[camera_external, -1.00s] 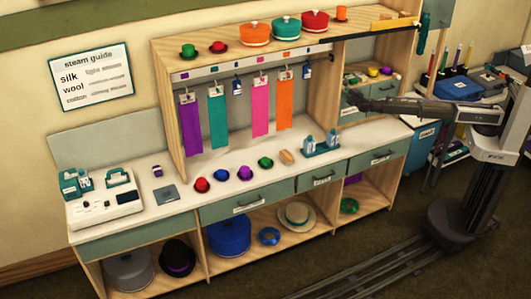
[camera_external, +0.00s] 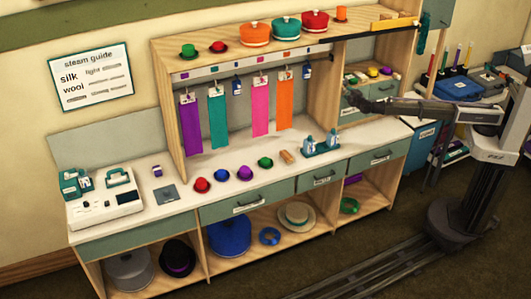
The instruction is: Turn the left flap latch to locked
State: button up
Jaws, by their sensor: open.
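My gripper (camera_external: 350,97) is at the right-hand cubby of the workbench. It is in front of grey-green flap fronts (camera_external: 358,101) below the cubby's small shelf. The fingers are dark and small here, and they are apart. No object shows between them. The left flap latch cannot be made out at this size, and my gripper and wrist cover part of the flap fronts. Whether the fingers touch a latch cannot be told.
Small coloured items stand on the cubby shelf (camera_external: 362,83) just above my gripper. A wooden upright (camera_external: 336,100) borders the cubby on the left. A teal bottle stand (camera_external: 322,149) is on the white worktop (camera_external: 215,167). Hanging fabric strips (camera_external: 261,108) are farther left.

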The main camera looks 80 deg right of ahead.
jog(key=v, duration=0.9)
jog(key=shift+s, duration=0.1)
